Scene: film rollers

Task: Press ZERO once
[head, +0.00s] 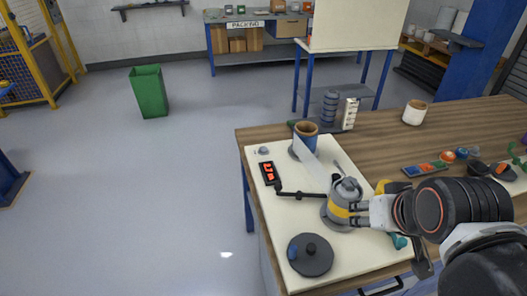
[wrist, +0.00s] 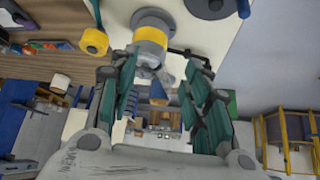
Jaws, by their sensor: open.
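A small black box with orange-red digits (head: 268,173) lies on the cream panel (head: 275,220), left of a black bar. A small grey dome (head: 263,151) sits behind it. I cannot make out a ZERO label anywhere. A grey roller unit with a yellow band (head: 338,213) stands on the panel; it also shows in the wrist view (wrist: 152,34). My gripper (wrist: 158,78) is open with its teal fingers apart and nothing visibly held between them. In the head view my gripper is at the roller unit's right side; whether it touches is unclear.
A black disc with a knob (head: 310,256) lies at the panel's front. A blue-and-brown roll (head: 306,138) with a pale film strip stands at the back. A white cup (head: 414,112) and coloured small parts (head: 425,168) are on the wooden table (head: 375,150). The left floor is open.

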